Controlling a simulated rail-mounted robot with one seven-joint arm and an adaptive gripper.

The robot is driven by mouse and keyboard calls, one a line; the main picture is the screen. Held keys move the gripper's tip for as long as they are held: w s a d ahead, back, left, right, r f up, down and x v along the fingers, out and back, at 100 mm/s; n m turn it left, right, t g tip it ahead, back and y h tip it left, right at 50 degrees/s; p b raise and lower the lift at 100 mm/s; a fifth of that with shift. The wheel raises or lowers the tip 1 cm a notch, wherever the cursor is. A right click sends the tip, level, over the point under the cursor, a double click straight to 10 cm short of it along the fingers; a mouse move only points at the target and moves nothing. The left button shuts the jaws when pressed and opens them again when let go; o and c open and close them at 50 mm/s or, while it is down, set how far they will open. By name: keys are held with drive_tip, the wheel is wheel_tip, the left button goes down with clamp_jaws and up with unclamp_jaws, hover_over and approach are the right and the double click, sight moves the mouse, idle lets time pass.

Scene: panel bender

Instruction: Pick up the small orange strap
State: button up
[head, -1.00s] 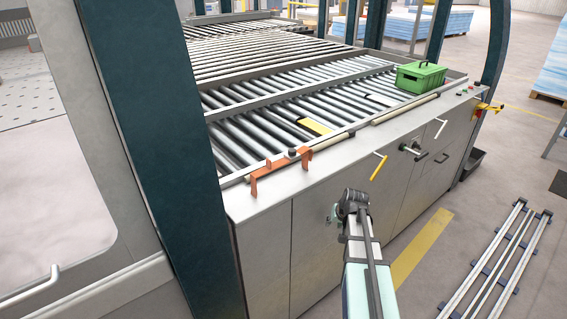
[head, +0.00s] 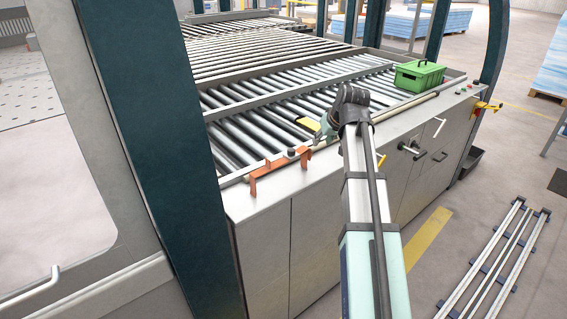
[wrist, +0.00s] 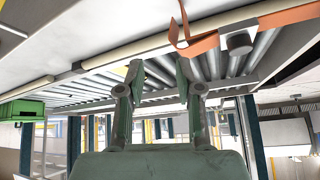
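The small orange strap (head: 268,178) lies along the front edge of the roller table, bent and standing up from the surface in places. In the wrist view, which looks upside down, the orange strap (wrist: 203,43) shows beyond the fingertips, close to a dark round knob. My gripper (wrist: 158,70) is open, its two fingers apart with nothing between them. In the head view my gripper (head: 326,131) is partly hidden by my arm, above the table edge to the right of the strap. The fingers are apart from the strap.
The roller table (head: 262,88) fills the middle. A round knob (head: 291,152) stands beside the strap. A yellow item (head: 306,123) lies on the rollers near my gripper. A green toolbox (head: 419,75) sits at the right. A dark post (head: 160,150) rises on the left.

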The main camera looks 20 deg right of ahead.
drive_tip(key=s+a+r+n+g, duration=0.1)
drive_tip(key=s+a+r+n, duration=0.2)
drive_tip(key=a+r, duration=0.5)
drive_tip(key=n+g+y, duration=0.1)
drive_tip(key=n+g, duration=0.1)
approach(268, 160)
drive_tip(key=p+x, duration=0.4)
drive_tip(key=x, duration=0.6)
drive_tip(key=shift+w+f, duration=0.15)
drive_tip(key=shift+w, duration=0.1)
clamp_jaws()
